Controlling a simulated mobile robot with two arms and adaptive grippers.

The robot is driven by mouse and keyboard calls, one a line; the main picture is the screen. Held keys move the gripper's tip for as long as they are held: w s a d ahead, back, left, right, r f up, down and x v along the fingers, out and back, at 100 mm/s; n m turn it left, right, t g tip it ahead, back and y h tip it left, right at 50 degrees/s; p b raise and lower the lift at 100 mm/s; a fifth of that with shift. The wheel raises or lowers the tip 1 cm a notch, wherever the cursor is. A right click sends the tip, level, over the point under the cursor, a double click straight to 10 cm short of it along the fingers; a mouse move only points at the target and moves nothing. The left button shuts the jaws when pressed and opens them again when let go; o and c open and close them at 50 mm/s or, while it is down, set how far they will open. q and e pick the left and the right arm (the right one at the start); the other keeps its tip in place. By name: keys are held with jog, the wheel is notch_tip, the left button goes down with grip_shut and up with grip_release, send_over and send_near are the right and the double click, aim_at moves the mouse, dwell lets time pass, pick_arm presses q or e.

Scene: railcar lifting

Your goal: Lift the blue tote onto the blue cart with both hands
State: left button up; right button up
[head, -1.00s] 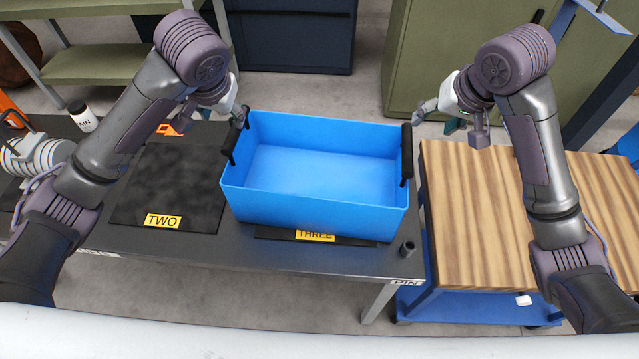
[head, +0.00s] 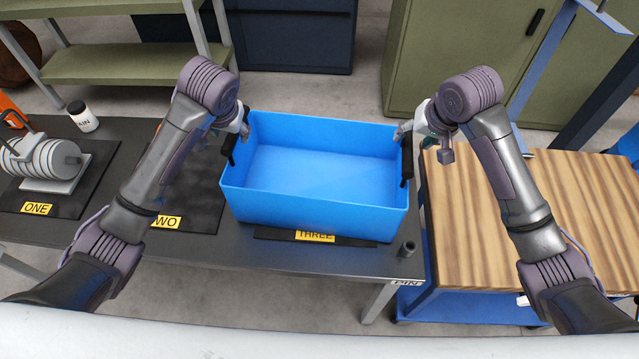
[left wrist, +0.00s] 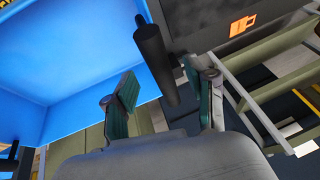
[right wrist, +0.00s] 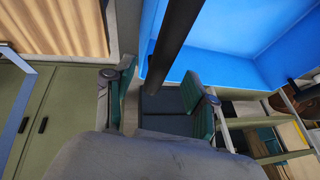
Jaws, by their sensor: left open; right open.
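The blue tote (head: 315,210) stands empty on the dark table, over the mat marked THREE. It has a black handle on each short side. My left gripper (head: 238,128) is open at the left handle (head: 229,150); in the left wrist view the handle (left wrist: 155,55) lies between the open fingers (left wrist: 160,105). My right gripper (head: 407,130) is open at the right handle (head: 406,165); in the right wrist view the black bar (right wrist: 175,45) passes between the spread fingers (right wrist: 155,95). The blue cart (head: 465,305) with a wooden top (head: 500,220) stands right of the table.
A grey cylindrical part (head: 42,160) rests on mat ONE. A white bottle (head: 82,117) stands behind. A small dark cup (head: 407,249) is at the table's front right corner. The visible cart top is clear.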

aim_at(231, 136)
pick_arm(q)
jog(key=shift+x, duration=2.05)
pick_arm(e)
jog(key=shift+x, duration=2.05)
pick_arm(q)
grip_shut()
pick_arm(e)
grip_shut()
pick_arm(q)
jog(key=shift+w+r, duration=0.1)
jog(key=shift+r, duration=0.2)
pick_arm(e)
jog(key=shift+w+r, duration=0.15)
jog(key=shift+r, duration=0.15)
